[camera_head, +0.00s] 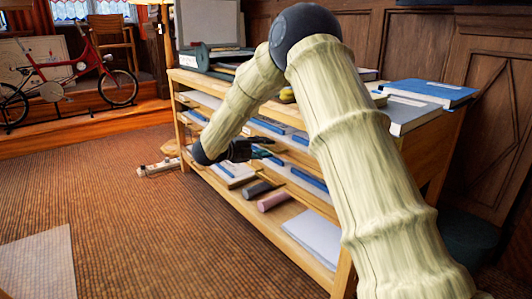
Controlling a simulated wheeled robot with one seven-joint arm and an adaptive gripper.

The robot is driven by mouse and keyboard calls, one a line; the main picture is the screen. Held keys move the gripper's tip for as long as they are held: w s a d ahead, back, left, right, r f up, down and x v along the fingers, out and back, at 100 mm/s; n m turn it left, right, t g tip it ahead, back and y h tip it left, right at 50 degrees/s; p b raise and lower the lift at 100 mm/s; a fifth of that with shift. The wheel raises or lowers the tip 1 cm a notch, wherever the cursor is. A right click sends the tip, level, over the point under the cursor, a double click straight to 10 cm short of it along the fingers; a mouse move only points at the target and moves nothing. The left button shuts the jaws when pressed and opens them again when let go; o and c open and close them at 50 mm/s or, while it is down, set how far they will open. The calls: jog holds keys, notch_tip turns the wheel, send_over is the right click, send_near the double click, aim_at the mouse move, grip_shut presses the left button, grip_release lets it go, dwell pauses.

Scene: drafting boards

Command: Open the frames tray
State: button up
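My gripper (270,149) is dark and small in the view, at the front of a wooden shelf unit (318,278). Its two fingers look spread, with nothing seen between them. The unit has several open levels holding flat trays or boards, some with blue fronts (309,180). I cannot tell which of these is the frames tray, as no label is readable. My gripper is in front of the middle levels; whether it touches anything is unclear. My pale arm hides the unit's right part.
Blue and grey folders (430,92) lie on the unit's top. A grey roll (262,188) and a pink roll (274,201) lie on a lower level. A power strip (158,167) is on the floor. A red bicycle (68,72) stands behind.

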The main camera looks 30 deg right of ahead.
jog(key=shift+d, duration=0.5)
grip_shut()
